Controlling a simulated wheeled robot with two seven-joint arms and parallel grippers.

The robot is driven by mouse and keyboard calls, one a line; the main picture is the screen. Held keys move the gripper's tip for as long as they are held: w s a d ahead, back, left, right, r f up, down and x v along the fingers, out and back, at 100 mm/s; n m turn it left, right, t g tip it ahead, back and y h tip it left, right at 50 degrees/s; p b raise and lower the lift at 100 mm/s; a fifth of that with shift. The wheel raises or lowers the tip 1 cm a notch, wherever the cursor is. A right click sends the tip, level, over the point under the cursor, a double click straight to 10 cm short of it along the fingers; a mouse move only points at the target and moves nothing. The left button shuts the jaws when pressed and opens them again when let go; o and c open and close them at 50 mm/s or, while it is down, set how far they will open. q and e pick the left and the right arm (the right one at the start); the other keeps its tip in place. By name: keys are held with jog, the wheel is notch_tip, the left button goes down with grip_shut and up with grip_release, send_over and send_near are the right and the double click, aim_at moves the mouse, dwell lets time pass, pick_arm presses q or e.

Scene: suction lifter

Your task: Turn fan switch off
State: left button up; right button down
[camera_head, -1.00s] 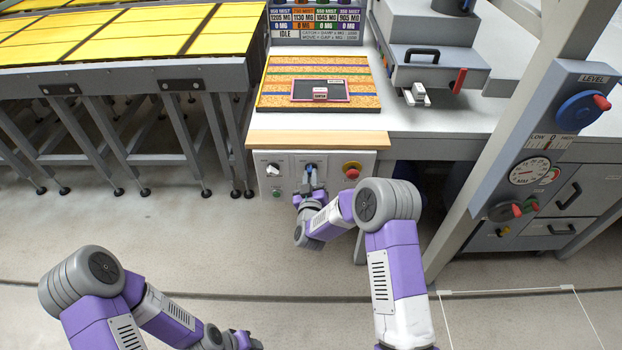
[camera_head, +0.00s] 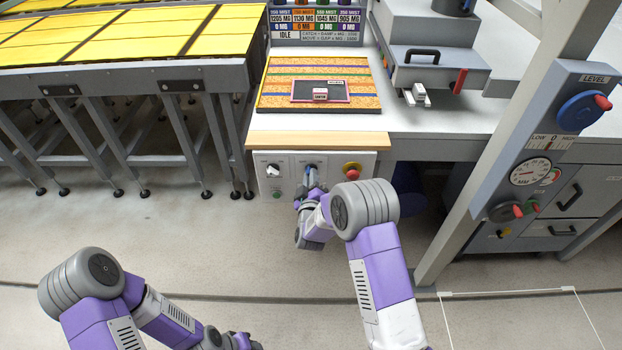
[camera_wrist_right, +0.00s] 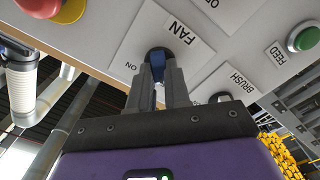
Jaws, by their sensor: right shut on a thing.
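The fan switch is a blue knob (camera_wrist_right: 156,57) on a white plate labelled FAN (camera_wrist_right: 173,32) in the right wrist view. An ON mark shows on that plate. In the head view the fan switch (camera_head: 310,167) is the middle control on the front panel, partly covered by my gripper. My right gripper (camera_wrist_right: 160,85) is shut on the blue knob, its fingers on either side of it. It also shows in the head view (camera_head: 312,180), below the panel's middle. My left gripper (camera_head: 243,342) is low at the bottom edge, away from the panel, its fingers unclear.
A brush switch (camera_head: 273,170) and green feed button (camera_head: 277,194) are left of the fan switch. A red stop button on a yellow base (camera_head: 351,169) is to the right. A wooden ledge (camera_head: 320,138) juts above. A grey post (camera_head: 490,150) stands at right.

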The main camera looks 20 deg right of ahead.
jog(key=c, duration=1.1)
grip_release()
jog(key=shift+d, duration=0.1)
jog(key=p+v, duration=0.1)
jog(key=v, duration=0.6)
jog(key=shift+s, duration=0.3)
